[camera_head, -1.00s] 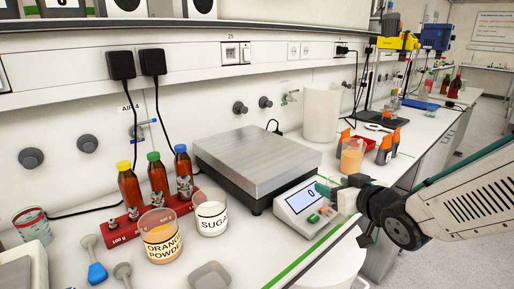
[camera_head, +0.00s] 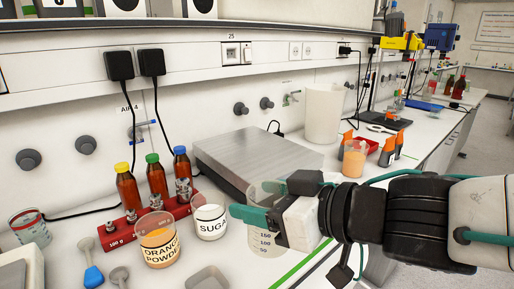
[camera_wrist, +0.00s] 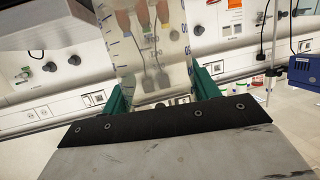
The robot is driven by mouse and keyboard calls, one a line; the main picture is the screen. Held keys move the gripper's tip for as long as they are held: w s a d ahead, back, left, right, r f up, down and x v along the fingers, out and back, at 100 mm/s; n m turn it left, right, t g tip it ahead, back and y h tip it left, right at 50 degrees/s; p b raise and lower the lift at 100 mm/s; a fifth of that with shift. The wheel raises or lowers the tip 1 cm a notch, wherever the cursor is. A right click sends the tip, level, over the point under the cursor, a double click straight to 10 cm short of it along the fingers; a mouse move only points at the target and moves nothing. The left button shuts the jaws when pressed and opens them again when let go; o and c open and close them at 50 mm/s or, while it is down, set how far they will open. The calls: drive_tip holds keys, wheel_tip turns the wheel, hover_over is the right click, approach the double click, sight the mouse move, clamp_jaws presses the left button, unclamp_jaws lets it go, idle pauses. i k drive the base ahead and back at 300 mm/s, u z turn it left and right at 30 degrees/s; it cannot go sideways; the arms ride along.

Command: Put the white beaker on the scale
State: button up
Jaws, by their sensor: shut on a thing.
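A see-through, whitish beaker (camera_head: 264,240) with volume marks is between the green fingers of my gripper (camera_head: 268,203). My gripper is shut on it. In the wrist view the beaker (camera_wrist: 150,45) fills the space between both fingers (camera_wrist: 155,92). It is in front of the scale's near edge in the head view; I cannot tell its exact height. The scale (camera_head: 235,160) has a bare steel plate on a dark base, with nothing standing on it. My gripper and the beaker hide the scale's display and its near right corner.
A sugar beaker (camera_head: 209,223) and an orange powder beaker (camera_head: 160,246) stand left of my gripper. Brown bottles (camera_head: 157,178) stand by a red weight block (camera_head: 120,232).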

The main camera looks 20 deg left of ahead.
sight(275, 159)
drive_tip(key=i, duration=0.95)
